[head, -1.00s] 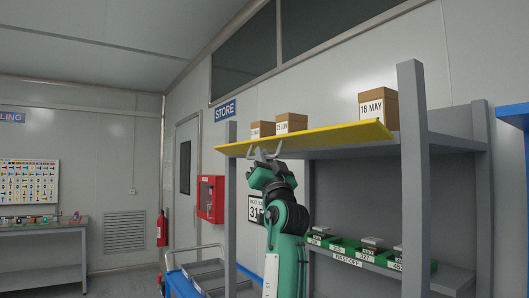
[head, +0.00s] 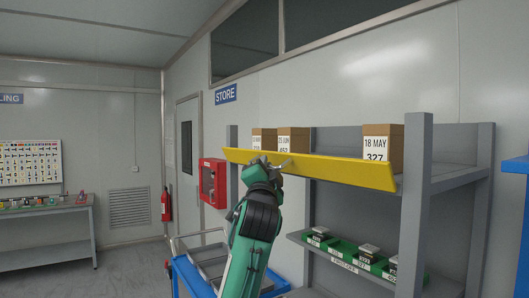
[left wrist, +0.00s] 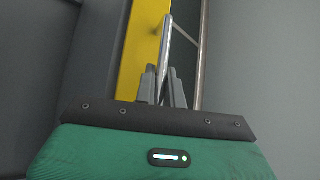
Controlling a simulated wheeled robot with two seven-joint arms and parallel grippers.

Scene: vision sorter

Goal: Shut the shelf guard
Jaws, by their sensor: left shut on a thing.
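The yellow shelf guard (head: 330,171) runs along the front of the upper shelf, its face tilted towards me, with the bases of the boxes hidden behind it. My left gripper (head: 270,163) is at the guard's left part, shut on its metal handle (head: 286,164). In the left wrist view, the fingers (left wrist: 162,88) close around the handle bar (left wrist: 167,45), beside the yellow guard (left wrist: 138,50). My right gripper is not in view.
Several brown boxes with date labels, such as one marked 18 MAY (head: 383,141), stand on the upper shelf. Grey posts (head: 414,210) frame the shelf. Green trays (head: 345,254) sit on the lower shelf. A blue-edged cart (head: 190,277) stands at lower left.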

